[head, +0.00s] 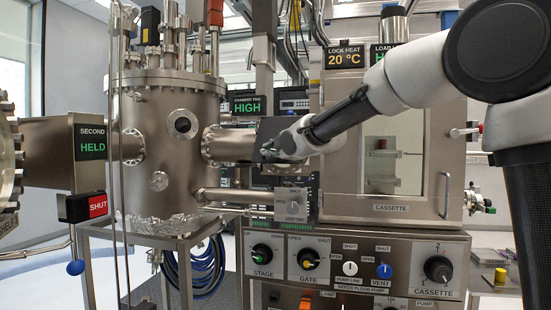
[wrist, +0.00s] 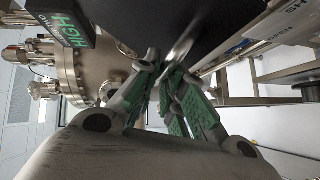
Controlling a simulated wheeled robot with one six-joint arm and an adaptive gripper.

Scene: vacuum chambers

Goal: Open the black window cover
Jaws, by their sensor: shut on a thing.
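The black window cover (head: 270,128) shows in the head view as a dark plate at the right end of the chamber's side tube, partly hidden behind my gripper (head: 272,150). In the wrist view the cover (wrist: 200,14) is a large black surface across the top, with a shiny curved metal handle (wrist: 183,42) on it. My gripper (wrist: 165,78), with green finger pads, is shut on this handle. The fingers hide part of the handle. I cannot tell how far the cover stands from the window behind it.
The steel chamber (head: 165,100) stands to the left, with its side tube (head: 228,145) leading to the cover. The cassette cabinet (head: 395,207) with a glass door stands right, under my arm.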

